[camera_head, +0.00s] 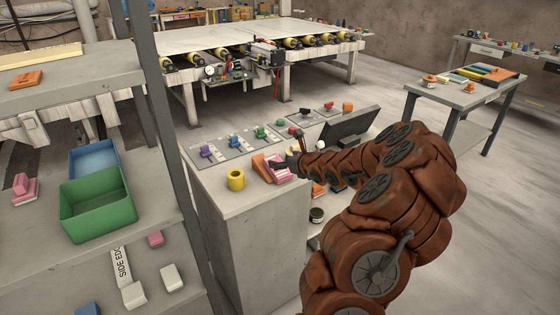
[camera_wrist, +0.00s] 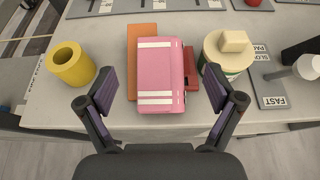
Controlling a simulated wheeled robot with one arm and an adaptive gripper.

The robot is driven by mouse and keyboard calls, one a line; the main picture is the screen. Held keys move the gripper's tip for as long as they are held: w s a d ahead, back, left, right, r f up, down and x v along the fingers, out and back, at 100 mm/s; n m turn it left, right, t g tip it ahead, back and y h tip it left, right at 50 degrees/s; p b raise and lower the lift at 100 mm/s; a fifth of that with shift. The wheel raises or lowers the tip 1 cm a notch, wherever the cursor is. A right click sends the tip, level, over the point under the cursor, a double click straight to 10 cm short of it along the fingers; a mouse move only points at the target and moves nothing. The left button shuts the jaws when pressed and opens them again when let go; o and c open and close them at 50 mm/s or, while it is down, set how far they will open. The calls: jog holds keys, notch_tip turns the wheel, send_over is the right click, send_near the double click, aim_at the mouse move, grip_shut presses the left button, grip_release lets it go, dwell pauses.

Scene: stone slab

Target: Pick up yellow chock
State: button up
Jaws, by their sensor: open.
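My gripper (camera_wrist: 160,98) is open and empty, with its two fingers on either side of the near part of a pink block (camera_wrist: 163,70) with white stripes. In the head view my gripper (camera_head: 287,163) is low over the grey cabinet top. A yellow hollow cylinder (camera_wrist: 71,65) stands left of my left finger; the head view shows it too (camera_head: 236,180). A small pale yellow block (camera_wrist: 234,41) lies on a white and green tin (camera_wrist: 228,62), beyond my right finger. I cannot tell for certain which of these is the yellow chock.
An orange piece (camera_wrist: 145,32) lies under or behind the pink block, and a red piece (camera_wrist: 190,66) sits at its right. A control panel with coloured levers (camera_head: 238,143) lies behind. A dark tilted screen (camera_head: 348,127) stands at right. A shelf post (camera_head: 170,130) rises at left.

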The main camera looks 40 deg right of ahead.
jog(key=v, duration=0.7)
jog(key=shift+s, duration=0.2)
